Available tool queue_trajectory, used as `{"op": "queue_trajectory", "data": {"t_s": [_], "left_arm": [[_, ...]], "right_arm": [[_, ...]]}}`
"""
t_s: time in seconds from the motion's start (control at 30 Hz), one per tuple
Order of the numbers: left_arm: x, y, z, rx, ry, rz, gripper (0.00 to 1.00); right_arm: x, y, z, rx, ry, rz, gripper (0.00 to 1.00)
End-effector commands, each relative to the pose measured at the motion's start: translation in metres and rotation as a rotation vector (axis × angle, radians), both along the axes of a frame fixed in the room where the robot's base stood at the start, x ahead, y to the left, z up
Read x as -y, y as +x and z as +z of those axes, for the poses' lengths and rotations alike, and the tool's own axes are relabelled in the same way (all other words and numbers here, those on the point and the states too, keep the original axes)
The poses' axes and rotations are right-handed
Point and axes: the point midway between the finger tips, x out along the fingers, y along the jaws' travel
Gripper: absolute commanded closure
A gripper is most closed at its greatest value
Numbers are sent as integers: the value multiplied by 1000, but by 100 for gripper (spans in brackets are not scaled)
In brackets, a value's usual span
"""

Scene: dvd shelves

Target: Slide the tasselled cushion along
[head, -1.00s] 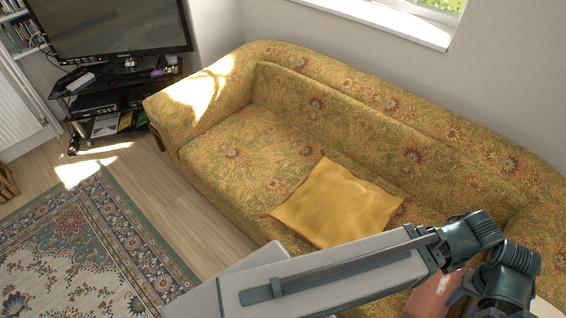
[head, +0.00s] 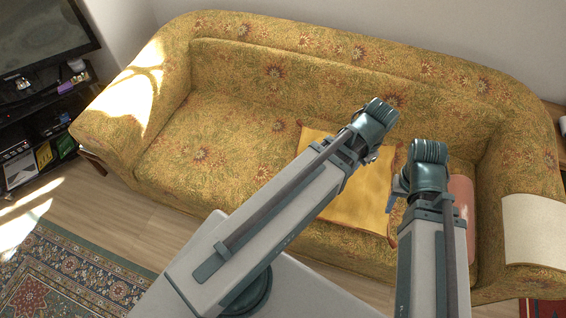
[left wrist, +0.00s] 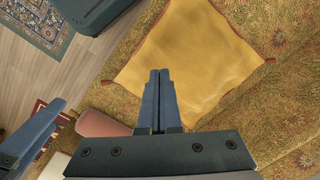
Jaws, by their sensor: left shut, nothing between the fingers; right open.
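The tasselled cushion (head: 362,205) is a flat yellow square lying on the seat of the patterned sofa (head: 215,130). My left arm crosses in front of part of it in the head view. In the left wrist view the cushion (left wrist: 190,50) fills the upper middle, with small reddish tassels at its corners. My left gripper (left wrist: 160,75) is shut and empty, its tips overlapping the cushion's edge; I cannot tell if they touch. My right gripper (head: 396,190) is open, beside the cushion's right edge in the head view.
A pink cushion (head: 461,195) rests by the sofa's right armrest, partly behind my right arm. A pale cloth (head: 535,230) covers that armrest. The seat left of the yellow cushion is clear. A television stand (head: 40,125) and a patterned rug (head: 60,285) lie at left.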

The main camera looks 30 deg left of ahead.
Motion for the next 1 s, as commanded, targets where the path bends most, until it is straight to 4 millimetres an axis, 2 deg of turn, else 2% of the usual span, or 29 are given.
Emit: {"op": "queue_trajectory", "data": {"t_s": [0.03,0.17,0.3,0.5,0.6,0.7,0.8,1.0], "left_arm": [[-21,22,-39,-6,-9,-45,100],[-79,57,-87,-19,-37,-223,100],[-148,85,-135,-21,-63,-415,100],[-241,102,-189,-15,-85,-652,100],[-274,104,-205,-11,-90,-737,100],[-296,104,-215,-8,-92,-798,100],[-308,103,-219,-6,-93,-832,100],[-312,102,-218,-6,-92,-849,100]], "right_arm": [[0,0,-39,0,0,0,50],[0,0,-86,0,0,0,50],[0,0,-135,0,0,0,50],[0,0,-188,0,0,1,50],[0,0,-204,0,0,1,50],[0,0,-214,0,0,1,50],[0,0,-218,0,0,1,50],[0,0,-217,0,0,1,50]]}}
